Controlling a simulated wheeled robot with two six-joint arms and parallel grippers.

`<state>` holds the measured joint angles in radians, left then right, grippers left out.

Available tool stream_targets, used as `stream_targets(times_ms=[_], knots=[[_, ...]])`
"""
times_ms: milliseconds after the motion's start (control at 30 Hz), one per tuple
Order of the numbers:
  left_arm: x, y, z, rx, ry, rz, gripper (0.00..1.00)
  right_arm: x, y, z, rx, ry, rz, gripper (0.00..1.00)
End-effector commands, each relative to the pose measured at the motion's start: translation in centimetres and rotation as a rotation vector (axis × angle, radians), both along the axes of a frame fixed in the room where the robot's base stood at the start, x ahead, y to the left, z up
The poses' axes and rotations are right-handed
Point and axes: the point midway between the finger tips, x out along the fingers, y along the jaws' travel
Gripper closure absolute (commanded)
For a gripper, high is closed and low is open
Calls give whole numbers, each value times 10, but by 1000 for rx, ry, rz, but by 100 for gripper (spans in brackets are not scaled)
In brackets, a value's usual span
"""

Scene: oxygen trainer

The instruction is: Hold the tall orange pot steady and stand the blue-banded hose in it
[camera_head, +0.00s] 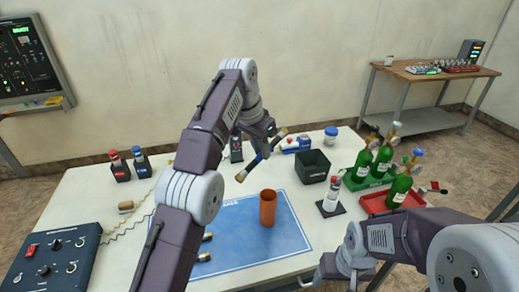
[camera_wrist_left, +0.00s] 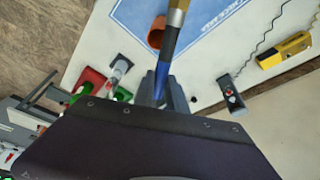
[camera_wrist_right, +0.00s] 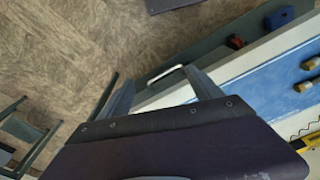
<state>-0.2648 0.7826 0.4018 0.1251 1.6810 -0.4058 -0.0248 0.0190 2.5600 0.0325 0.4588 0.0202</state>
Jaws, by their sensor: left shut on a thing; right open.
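The tall orange pot (camera_head: 267,208) stands upright on the blue mat (camera_head: 285,236). It also shows in the left wrist view (camera_wrist_left: 155,36), partly behind the hose. My left gripper (camera_head: 262,146) is shut on the blue-banded hose (camera_head: 258,160), a dark tube with brass ends. The hose is tilted in the air, behind and above the pot, apart from it. In the left wrist view its blue part (camera_wrist_left: 167,50) runs down between the fingers (camera_wrist_left: 162,88). My right gripper (camera_wrist_right: 163,92) is open and empty near the table's front edge, away from the pot.
A black bin (camera_head: 312,168), a bottle on a dark base (camera_head: 331,196) and green bottles in trays (camera_head: 397,190) stand right of the mat. Brass-ended pieces (camera_head: 206,237) lie by my left arm. A blue control box (camera_head: 55,262) is at left. Mat space around the pot is clear.

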Motion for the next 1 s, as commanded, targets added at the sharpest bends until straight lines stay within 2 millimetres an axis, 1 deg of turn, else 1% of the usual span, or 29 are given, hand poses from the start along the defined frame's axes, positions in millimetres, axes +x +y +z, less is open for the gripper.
stream_targets(times_ms=[167,767,800,833,867,933,967,1000], knots=[[2,-4,-1,-4,-2,-5,100,0,0,0,0,0,0,26],[-2,-17,-6,-33,-35,-32,100,0,0,0,0,0,0,26],[-2,-17,-6,-34,-37,-32,100,0,0,0,0,0,0,23],[-2,-17,-6,-34,-37,-32,100,0,0,0,0,0,-1,22],[-2,-17,-6,-34,-37,-32,100,-1,0,-1,1,5,-5,22],[-2,-17,-6,-34,-37,-32,100,-13,2,-1,13,53,-33,22],[-2,-17,-6,-34,-37,-32,100,-20,7,-1,32,89,-66,22],[-2,-17,-6,-34,-37,-32,100,-26,18,3,77,135,-130,22]])
